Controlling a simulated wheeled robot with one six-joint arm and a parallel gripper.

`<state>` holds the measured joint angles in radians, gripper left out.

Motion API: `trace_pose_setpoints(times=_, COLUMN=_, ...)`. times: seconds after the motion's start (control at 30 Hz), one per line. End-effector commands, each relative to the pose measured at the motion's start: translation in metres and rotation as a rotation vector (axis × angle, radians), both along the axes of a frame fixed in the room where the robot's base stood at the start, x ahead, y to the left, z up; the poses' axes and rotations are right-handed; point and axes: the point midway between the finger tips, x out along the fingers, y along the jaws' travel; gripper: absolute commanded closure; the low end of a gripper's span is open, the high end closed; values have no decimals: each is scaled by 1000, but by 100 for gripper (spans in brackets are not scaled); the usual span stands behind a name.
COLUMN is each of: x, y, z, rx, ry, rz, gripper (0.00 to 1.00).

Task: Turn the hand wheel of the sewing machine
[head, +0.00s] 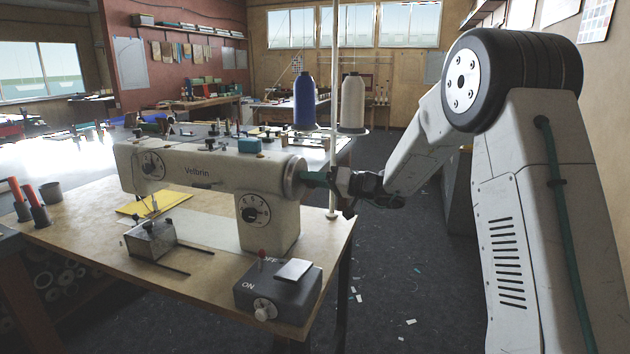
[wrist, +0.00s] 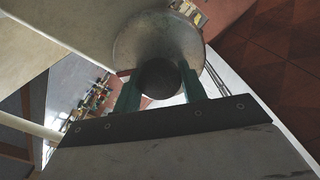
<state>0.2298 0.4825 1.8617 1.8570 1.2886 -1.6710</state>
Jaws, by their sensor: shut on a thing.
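The white sewing machine (head: 205,172) stands on a wooden table, with "Velbrin" on its arm. Its hand wheel (head: 294,177) is at the right end of the machine. In the wrist view the hand wheel (wrist: 160,42) is a metal disc with a dark round knob (wrist: 160,78) at its centre. My gripper (head: 308,178) reaches in from the right, level with the wheel. In the wrist view the green fingers of my gripper (wrist: 160,90) are shut on the dark knob, one on each side. The wheel's far side is hidden by the machine body.
A grey ON/OFF switch box (head: 278,290) sits at the table's front right. A thread stand with a blue cone (head: 304,100) and a white cone (head: 352,102) rises behind my gripper. The wooden table (head: 90,222) ends just right of the machine; open floor lies beyond.

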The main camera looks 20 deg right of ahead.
Motion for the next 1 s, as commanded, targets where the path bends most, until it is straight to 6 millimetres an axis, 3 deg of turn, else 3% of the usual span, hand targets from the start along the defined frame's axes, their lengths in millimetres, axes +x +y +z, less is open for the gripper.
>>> trace_pose_setpoints(times=1.0, x=1, y=1, z=-3, rx=560, ry=772, rz=4, gripper=81)
